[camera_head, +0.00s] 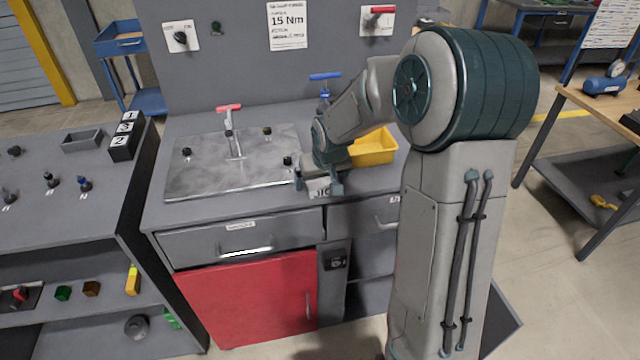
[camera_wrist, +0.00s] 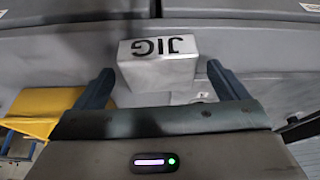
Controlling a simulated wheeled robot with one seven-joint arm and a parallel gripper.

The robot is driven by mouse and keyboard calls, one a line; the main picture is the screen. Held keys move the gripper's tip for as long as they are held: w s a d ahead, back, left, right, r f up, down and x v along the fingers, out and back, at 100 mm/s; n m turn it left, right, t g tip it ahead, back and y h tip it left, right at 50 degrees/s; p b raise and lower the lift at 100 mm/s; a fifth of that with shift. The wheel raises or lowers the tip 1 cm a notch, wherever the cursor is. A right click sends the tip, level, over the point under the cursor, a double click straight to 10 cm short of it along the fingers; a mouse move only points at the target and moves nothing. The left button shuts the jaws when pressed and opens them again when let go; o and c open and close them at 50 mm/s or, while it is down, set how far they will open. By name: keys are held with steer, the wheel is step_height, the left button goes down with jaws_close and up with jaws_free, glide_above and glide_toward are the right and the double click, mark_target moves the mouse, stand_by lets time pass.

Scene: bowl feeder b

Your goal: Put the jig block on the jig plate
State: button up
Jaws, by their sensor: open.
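The jig block is a silver-grey block with black JIG lettering. In the wrist view the jig block (camera_wrist: 157,72) shows between the two finger ends, with a gap at each side. In the head view the jig block (camera_head: 321,191) is at the front edge of the bench, partly hidden by my gripper (camera_head: 318,184). My gripper is open, with its fingers on either side of the block; the wrist view shows it too (camera_wrist: 161,70). The metal plate (camera_head: 205,175), apparently the jig plate, lies on the bench to the left, with a red-handled clamp and several dark knobs on it.
A yellow bin (camera_head: 374,150) stands right of my gripper, partly behind my arm. A blue-handled clamp (camera_head: 325,78) stands behind. The red-handled clamp (camera_head: 230,125) rises from the plate's back. A panel wall (camera_head: 240,70) closes the bench's rear.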

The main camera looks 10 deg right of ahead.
mark_target(321, 181)
steer(key=shift+w+f, duration=0.1)
steer(key=shift+f, duration=0.25)
steer(key=shift+c, duration=0.3)
steer(key=shift+r, duration=0.1)
steer(key=c, duration=1.4)
steer(key=shift+o, duration=0.2)
steer(key=shift+w+r, duration=0.1)
steer(key=shift+r, duration=2.05)
steer(key=s+d+r, duration=0.6)
steer(key=s+d, duration=0.1)
steer(key=s, duration=0.2)
steer(key=shift+d+r, duration=0.35)
